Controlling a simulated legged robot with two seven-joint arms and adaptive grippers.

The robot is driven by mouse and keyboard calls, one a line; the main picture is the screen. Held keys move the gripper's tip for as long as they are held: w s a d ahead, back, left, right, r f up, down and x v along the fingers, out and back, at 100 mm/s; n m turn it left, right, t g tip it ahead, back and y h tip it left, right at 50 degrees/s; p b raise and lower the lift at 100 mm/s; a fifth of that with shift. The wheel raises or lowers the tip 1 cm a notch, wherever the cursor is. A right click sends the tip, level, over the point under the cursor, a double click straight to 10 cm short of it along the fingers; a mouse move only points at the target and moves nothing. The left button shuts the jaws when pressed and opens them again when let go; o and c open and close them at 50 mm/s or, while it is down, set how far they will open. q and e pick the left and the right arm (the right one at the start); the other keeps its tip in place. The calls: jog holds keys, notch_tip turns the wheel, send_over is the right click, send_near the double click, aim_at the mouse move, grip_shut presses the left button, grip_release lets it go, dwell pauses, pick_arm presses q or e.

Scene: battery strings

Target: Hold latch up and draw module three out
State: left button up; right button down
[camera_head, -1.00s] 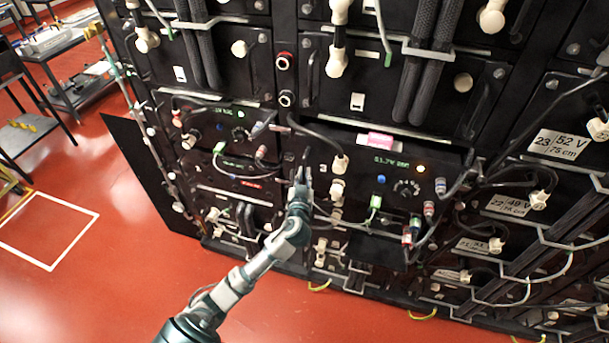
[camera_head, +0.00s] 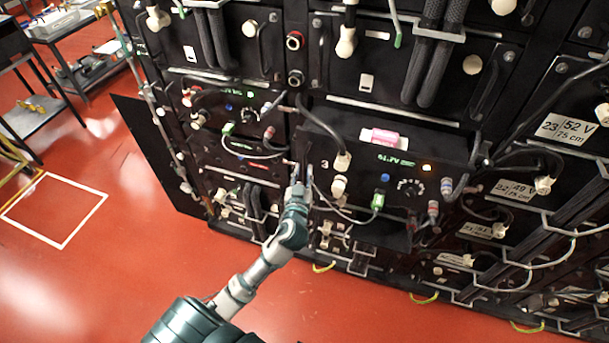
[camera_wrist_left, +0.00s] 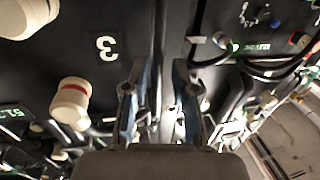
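Module three (camera_head: 345,180) is a black box with a green display, a lit orange lamp and a "3" on its front. It stands out from the rack, and its top with a pink-and-white label (camera_head: 384,138) shows. My left gripper (camera_head: 302,178) is at the module's left front edge. In the left wrist view its two fingers (camera_wrist_left: 155,90) stand apart on either side of a vertical seam beside the "3". I cannot make out the latch or any clear contact with it. My right gripper is not in view.
A thick black cable (camera_head: 325,128) arches down to a white plug (camera_head: 342,161) on the module's front. Neighbouring modules (camera_head: 225,108) stand close on the left. The red floor (camera_head: 120,270) in front is clear.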

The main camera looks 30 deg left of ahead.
pick_arm(q)
jog(key=shift+a+f, duration=0.15)
jog(key=shift+f, duration=0.05)
jog(key=v, duration=1.2)
